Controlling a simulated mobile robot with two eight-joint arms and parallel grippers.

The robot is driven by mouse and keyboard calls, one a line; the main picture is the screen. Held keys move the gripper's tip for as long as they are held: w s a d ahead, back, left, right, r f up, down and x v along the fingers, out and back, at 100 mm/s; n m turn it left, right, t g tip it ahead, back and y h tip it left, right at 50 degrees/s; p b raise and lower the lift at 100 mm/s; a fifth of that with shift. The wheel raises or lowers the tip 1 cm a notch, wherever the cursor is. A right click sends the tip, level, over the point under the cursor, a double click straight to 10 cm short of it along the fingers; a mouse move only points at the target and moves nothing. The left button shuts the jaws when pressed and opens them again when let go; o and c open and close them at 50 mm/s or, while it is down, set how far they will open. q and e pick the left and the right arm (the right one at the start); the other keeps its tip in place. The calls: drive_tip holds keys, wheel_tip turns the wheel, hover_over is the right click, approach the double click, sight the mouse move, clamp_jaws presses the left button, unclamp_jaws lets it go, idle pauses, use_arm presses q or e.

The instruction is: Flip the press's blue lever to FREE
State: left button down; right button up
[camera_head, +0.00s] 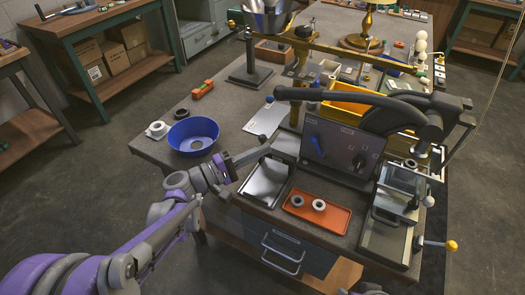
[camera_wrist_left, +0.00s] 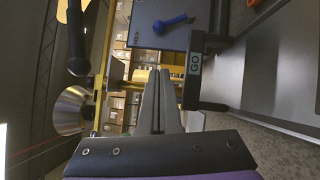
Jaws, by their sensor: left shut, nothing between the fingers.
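The blue lever (camera_head: 316,146) is on the upright grey panel (camera_head: 340,155) of the press. Its panel labels are too small to read in the head view. The lever also shows large at the top of the left wrist view (camera_wrist_left: 172,23), where the panel appears turned on its side. My left gripper (camera_head: 267,149) is just left of the panel, near its left edge, apart from the lever. Its fingers are together and empty in the left wrist view (camera_wrist_left: 160,73). My right gripper is not in view.
A black bar with a rounded end (camera_head: 340,94) reaches over the panel. An orange tray (camera_head: 318,217) with two rings lies in front. A blue bowl (camera_head: 193,137) stands left. A yellow bin (camera_head: 350,107) is behind.

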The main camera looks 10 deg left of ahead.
sight(312, 135)
use_arm(q)
drive_tip(key=x, duration=0.3)
drive_tip(key=s+x, duration=0.1)
drive_tip(key=x, duration=0.2)
drive_tip(key=d+x, duration=0.1)
drive_tip(key=x, duration=0.2)
drive_tip(key=shift+s+d+r, duration=0.15)
drive_tip(key=shift+s, duration=0.15)
drive_tip(key=shift+d+r, duration=0.15)
drive_tip(key=shift+d, duration=0.35)
drive_tip(key=shift+s, duration=0.1)
